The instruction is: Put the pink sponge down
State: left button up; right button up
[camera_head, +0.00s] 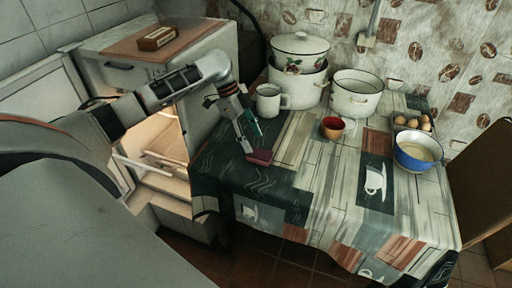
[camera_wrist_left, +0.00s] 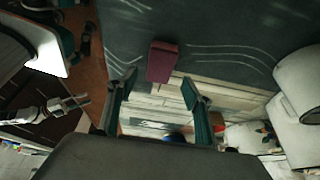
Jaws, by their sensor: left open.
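The pink sponge (camera_head: 260,157) lies on the patterned tablecloth near the table's left edge. In the left wrist view the sponge (camera_wrist_left: 162,62) shows as a dark pink block, beyond the fingertips and between their lines. My left gripper (camera_head: 250,133) is open just above and behind the sponge, pointing down. Its two green fingers (camera_wrist_left: 155,92) stand apart with nothing between them. What looks like my right gripper (camera_wrist_left: 70,105) shows small at the left of the wrist view; its jaws are too small to read.
A white mug (camera_head: 269,103) stands close behind the left gripper. Farther back are a lidded pot (camera_head: 298,88) and an open pot (camera_head: 355,95). A red-brown cup (camera_head: 333,128), a blue bowl (camera_head: 416,150) and eggs (camera_head: 411,122) stand to the right. The front tablecloth is clear.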

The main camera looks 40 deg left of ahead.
pick_arm(q)
jog(key=v, duration=0.5)
jog(key=shift+r+p, duration=0.1)
jog(key=shift+p, duration=0.3)
